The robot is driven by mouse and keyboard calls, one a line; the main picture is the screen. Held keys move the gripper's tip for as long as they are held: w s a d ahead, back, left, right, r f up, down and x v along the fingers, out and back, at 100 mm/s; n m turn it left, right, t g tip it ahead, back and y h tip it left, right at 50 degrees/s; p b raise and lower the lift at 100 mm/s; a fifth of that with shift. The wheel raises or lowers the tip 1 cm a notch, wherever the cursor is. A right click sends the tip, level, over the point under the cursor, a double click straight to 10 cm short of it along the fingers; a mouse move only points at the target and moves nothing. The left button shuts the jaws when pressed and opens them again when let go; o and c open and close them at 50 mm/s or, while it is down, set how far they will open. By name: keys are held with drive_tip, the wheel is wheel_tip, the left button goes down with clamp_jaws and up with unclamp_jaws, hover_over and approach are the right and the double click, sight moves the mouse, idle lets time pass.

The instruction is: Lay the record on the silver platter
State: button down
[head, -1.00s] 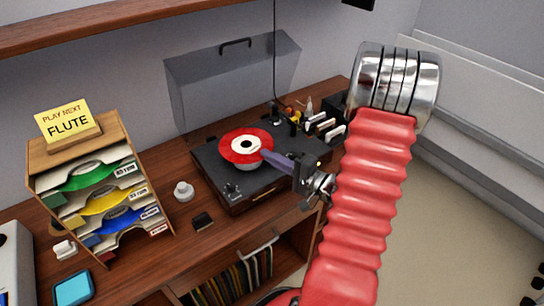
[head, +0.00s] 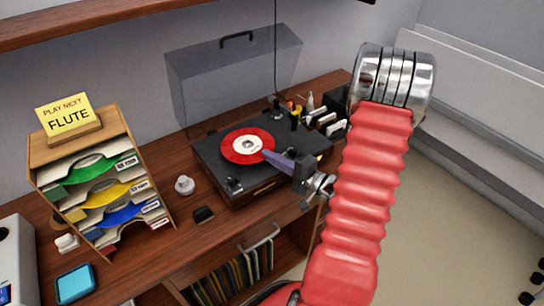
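The red record (head: 235,153) with its pale label lies level at the silver platter's place on the black turntable (head: 217,172). The record covers the platter, and a small spindle tip seems to show at the label's middle. I cannot tell whether the record rests fully on it. My gripper (head: 266,155) comes in from the right, and its narrow purple-grey fingers meet the record's right edge. They look shut on that edge, though the gap between them is too small to see.
The raised clear lid (head: 225,85) stands behind the turntable. A wooden sorter (head: 100,185) with coloured sleeves and a "PLAY NEXT FLUTE" sign (head: 68,117) is at left. A white knob-shaped item (head: 184,185) and a small black block (head: 203,214) lie on the desk between.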

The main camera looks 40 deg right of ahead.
idle(0.3)
drive_tip(key=c, duration=2)
unclamp_jaws()
drive_tip(key=shift+c, duration=0.6)
drive_tip(key=v, duration=0.7)
